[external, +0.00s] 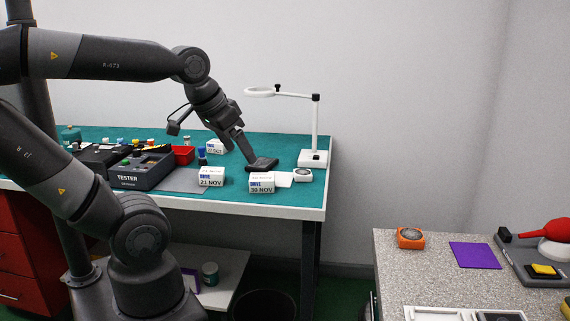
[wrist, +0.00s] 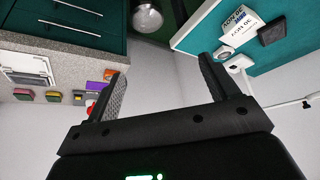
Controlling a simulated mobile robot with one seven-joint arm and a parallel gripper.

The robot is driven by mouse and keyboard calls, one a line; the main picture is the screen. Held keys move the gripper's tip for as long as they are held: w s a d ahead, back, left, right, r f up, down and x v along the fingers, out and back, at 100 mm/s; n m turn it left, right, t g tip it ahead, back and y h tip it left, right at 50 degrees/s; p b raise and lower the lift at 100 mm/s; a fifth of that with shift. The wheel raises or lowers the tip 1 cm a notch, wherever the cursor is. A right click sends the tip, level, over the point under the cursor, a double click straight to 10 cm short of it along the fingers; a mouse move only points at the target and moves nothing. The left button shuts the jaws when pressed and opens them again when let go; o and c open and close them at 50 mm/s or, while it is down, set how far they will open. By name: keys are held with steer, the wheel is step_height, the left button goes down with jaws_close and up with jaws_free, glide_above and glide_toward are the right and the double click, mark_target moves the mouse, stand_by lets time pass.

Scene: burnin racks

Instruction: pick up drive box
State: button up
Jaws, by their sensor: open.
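Several white drive boxes with blue "DRIVE" lettering stand on the green bench (external: 312,190). One drive box reading about "38 NOV" (external: 261,184) is near the front edge. Another drive box, "21 NOV" (external: 211,177), is to its left, and a third drive box (external: 214,147) stands farther back. My gripper (external: 245,153) is over the bench, behind the two front boxes in the picture. In the wrist view my gripper (wrist: 162,64) has its fingers wide apart with nothing between them. There, a white drive box (wrist: 240,27) shows at upper right, outside the fingers.
A flat black block (external: 262,164) lies behind the front box. A white ring-lamp stand (external: 314,158) is to the right, a dark tester (external: 140,168) and red bin (external: 183,155) to the left. A speckled counter (external: 400,267) stands across a gap at right.

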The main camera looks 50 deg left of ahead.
steer(key=n+t+h, duration=0.2)
steer(key=n+h, duration=0.3)
steer(key=n, duration=2.4)
glide_above(211, 170)
steer(key=s+a, duration=0.4)
steer(key=s, duration=0.1)
step_height(211, 170, down, 15)
steer(key=x, duration=1.1)
steer(key=shift+s+d+r, duration=0.1)
steer(key=shift+s+d, duration=0.05)
steer(key=shift+d, duration=0.05)
